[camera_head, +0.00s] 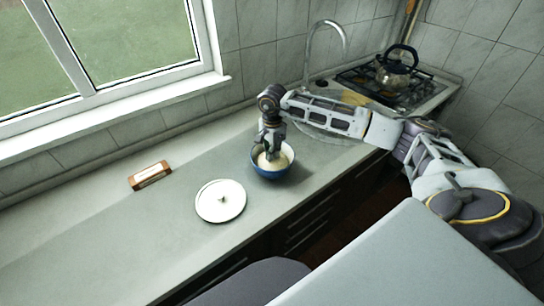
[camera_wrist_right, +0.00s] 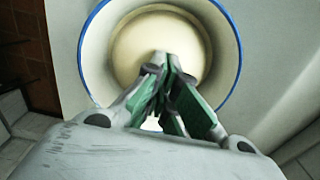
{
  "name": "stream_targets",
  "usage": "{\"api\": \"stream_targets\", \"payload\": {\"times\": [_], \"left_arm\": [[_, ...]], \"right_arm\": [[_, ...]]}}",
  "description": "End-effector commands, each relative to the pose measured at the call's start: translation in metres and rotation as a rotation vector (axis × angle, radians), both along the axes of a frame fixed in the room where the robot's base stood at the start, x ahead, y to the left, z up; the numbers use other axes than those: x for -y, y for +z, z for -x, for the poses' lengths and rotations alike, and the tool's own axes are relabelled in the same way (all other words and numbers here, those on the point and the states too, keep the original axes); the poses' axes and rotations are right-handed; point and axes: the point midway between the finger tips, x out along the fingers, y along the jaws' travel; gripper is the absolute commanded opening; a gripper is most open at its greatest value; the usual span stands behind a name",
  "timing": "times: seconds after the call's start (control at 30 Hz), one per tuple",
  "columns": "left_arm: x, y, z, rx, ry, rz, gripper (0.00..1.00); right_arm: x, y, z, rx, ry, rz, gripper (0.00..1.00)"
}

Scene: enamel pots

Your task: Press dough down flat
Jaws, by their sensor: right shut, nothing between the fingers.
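The pale, round dough (camera_head: 279,161) lies in a blue enamel pot (camera_head: 272,175) on the counter. In the right wrist view the dough (camera_wrist_right: 155,35) fills the middle of the pot's floor, inside the cream wall and blue rim (camera_wrist_right: 239,60). My right gripper (camera_head: 270,154) points down into the pot from above. Its fingers are shut and empty, and their tips (camera_wrist_right: 166,62) overlap the near part of the dough in the wrist view. I cannot tell whether they touch it. My left gripper is not in view.
A white lid (camera_head: 220,201) with a knob lies on the counter left of the pot. A small brown-ended block (camera_head: 150,175) lies further left. A tap (camera_head: 326,45), a sink and a stove with a kettle (camera_head: 396,66) are at the back right. The left counter is clear.

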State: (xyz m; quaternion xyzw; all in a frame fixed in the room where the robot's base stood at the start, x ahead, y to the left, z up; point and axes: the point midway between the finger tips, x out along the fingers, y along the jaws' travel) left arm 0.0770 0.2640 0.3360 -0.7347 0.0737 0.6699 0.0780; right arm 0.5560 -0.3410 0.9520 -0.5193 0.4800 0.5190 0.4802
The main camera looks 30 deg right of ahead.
Motion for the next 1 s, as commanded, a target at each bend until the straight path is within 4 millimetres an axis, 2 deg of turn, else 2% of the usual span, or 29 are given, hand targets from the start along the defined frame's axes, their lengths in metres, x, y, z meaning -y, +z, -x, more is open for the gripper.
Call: {"api": "stream_targets", "payload": {"times": [1.0], "left_arm": [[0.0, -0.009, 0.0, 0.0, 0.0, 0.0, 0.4]], "right_arm": [[0.0, -0.013, 0.001, -0.003, 0.001, 0.0, 0.0]]}}
